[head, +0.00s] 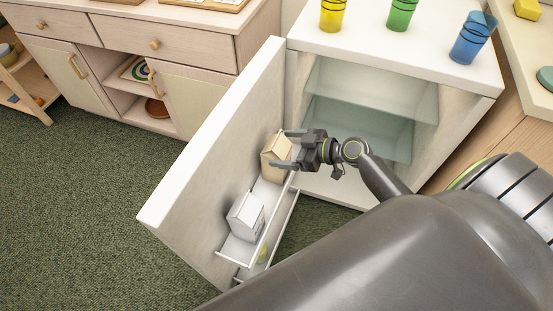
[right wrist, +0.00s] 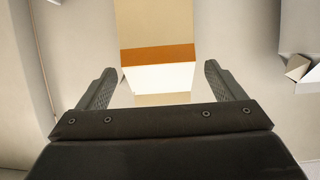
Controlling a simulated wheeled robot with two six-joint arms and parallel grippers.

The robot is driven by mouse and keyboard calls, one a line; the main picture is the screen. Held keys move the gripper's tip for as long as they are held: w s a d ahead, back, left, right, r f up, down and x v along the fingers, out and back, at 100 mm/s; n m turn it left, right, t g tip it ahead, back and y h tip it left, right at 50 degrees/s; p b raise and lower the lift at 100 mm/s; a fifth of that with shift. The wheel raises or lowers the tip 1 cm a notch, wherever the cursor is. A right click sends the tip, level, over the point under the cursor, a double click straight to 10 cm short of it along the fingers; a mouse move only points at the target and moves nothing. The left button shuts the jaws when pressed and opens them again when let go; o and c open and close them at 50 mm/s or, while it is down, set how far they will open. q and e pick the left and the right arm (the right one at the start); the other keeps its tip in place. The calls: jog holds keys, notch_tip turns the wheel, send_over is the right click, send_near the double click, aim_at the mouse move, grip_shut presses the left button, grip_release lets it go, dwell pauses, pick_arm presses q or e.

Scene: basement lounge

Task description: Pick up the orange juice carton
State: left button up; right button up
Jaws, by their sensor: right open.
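A tan carton with a gabled top (head: 274,152) stands in the upper door shelf of the open white fridge. In the right wrist view the carton (right wrist: 156,30) shows a cream face, an orange band and a white lower part; no label is readable. My right gripper (head: 282,148) is open, with its fingers on either side of the carton. In the right wrist view its fingertips (right wrist: 157,72) are spread, with the carton between and ahead of them. I cannot tell whether they touch it. My left gripper is not in view.
The fridge door (head: 215,150) stands open to the left. A white carton (head: 245,214) is nearer in the same door shelf, above a lower rack with a green item (head: 263,253). Yellow (head: 332,14), green (head: 401,14) and blue (head: 472,38) cups stand on the fridge top. The glass shelves look empty.

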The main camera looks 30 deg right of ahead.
jog(key=shift+p+x, duration=0.3)
jog(key=shift+x, duration=2.35)
jog(key=shift+f, duration=0.15)
jog(key=c, duration=1.8)
jog(key=shift+c, duration=0.5)
